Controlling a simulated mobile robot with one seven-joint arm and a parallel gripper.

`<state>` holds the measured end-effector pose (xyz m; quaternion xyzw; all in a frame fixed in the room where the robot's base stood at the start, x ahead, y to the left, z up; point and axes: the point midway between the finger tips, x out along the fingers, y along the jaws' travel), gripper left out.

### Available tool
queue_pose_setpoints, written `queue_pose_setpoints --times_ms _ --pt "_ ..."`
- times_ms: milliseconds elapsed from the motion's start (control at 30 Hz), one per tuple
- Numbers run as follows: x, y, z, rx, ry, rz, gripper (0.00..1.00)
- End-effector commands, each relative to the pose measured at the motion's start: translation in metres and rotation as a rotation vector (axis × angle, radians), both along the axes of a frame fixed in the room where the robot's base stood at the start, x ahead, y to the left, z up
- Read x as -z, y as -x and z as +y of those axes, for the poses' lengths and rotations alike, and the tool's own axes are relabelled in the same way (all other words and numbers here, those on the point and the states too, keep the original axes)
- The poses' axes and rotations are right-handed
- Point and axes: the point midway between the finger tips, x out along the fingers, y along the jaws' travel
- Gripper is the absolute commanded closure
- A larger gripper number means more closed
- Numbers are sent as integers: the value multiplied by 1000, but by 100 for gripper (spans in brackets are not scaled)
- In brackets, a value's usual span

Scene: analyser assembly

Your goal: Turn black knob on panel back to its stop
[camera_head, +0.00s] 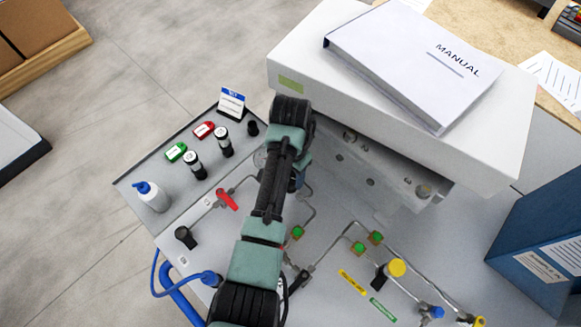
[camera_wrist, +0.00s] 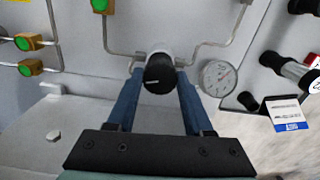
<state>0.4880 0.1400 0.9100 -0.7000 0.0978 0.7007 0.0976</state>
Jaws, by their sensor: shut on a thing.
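The black knob (camera_wrist: 160,75) is in the middle of the wrist view, on a pale collar fixed to the grey panel (camera_wrist: 95,85). A white line runs nearly sideways across its face. My gripper (camera_wrist: 158,88) has its blue fingers on either side of the knob and is shut on it. The contact faces of the fingertips are partly hidden by the knob. In the head view my arm covers the knob and most of the gripper.
A round gauge (camera_wrist: 218,77) sits just right of the knob. Thin metal pipes (camera_wrist: 105,32) run close by. In the head view a white housing (camera_head: 300,72) with a manual (camera_head: 400,55) stands behind my arm. A red handle (camera_head: 227,199) and a white bottle (camera_head: 153,198) are at left.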

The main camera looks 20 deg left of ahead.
Motion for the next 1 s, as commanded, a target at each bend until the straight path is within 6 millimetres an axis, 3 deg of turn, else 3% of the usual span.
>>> queue_pose_setpoints --times_ms 1000 --pt "-1 0 0 -957 -1 0 100"
